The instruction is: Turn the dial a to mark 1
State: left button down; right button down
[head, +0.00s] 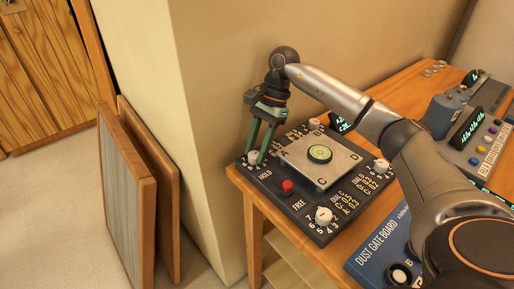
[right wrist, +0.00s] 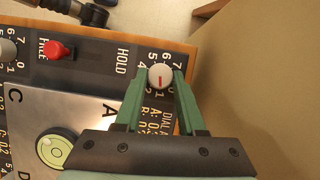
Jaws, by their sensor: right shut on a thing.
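Dial A (head: 253,157) is a small white knob at the left corner of a dark panel (head: 319,233), by the plate corner marked A. My right gripper (head: 257,152) reaches down to it with green fingers. In the right wrist view, the gripper (right wrist: 163,78) is shut on the dial (right wrist: 160,72), one finger on each side. A red line shows on the knob's top, pointing towards the gripper's palm. Numbers ring the dial, partly hidden by the fingers, so I cannot tell which mark the line meets. My left gripper is not in view.
A metal plate (head: 334,174) with a round green level (head: 319,153) sits mid-panel. A red button (head: 287,186) and other white dials (head: 323,215) are close by. A blue board (head: 377,251) and grey devices stand right. A wall rises behind.

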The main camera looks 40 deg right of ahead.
jog(key=c, duration=0.5)
grip_release()
jog(key=v, duration=1.2)
jog(key=shift+r+p, duration=0.3)
jog(key=shift+p, duration=0.15)
